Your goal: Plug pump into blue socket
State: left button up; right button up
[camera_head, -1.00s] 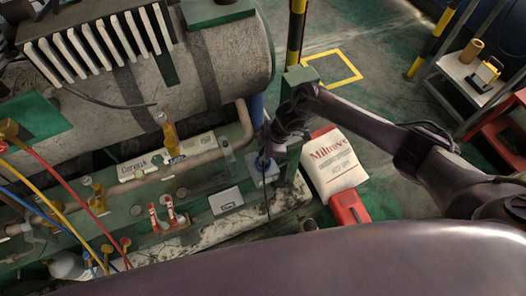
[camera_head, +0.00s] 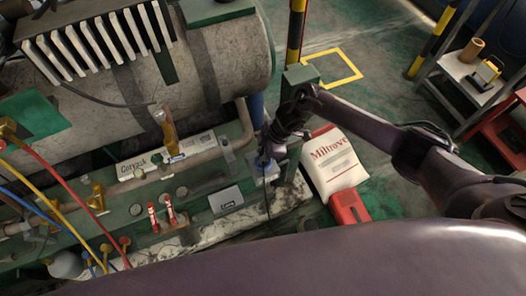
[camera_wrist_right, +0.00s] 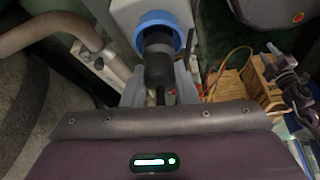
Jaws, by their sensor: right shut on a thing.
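The blue socket (camera_head: 262,164) sits on a grey box at the right end of the green machine frame, mostly behind my gripper in the head view. In the wrist view its blue ring (camera_wrist_right: 165,22) faces me. My right gripper (camera_wrist_right: 159,82) is shut on the black pump plug (camera_wrist_right: 158,66), one finger on each side. The plug's front end lines up with the ring and overlaps its opening; I cannot tell how deep it sits. My right gripper (camera_head: 268,150) also shows at the socket in the head view. A dark jointed part at the wrist view's right looks like my left gripper (camera_wrist_right: 288,82); its jaws are unclear.
A copper pipe (camera_head: 213,156) runs close beside the socket. A grey box (camera_head: 226,200) and red-handled valves (camera_head: 162,216) stand left of it. A green post (camera_head: 298,76), a white Miltrove bag (camera_head: 333,165) and a red case (camera_head: 348,208) are to the right.

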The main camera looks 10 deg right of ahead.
jog(key=shift+f+b, duration=0.85)
jog(key=shift+f, duration=0.3)
jog(key=o, duration=0.9)
jog(key=shift+o, duration=0.2)
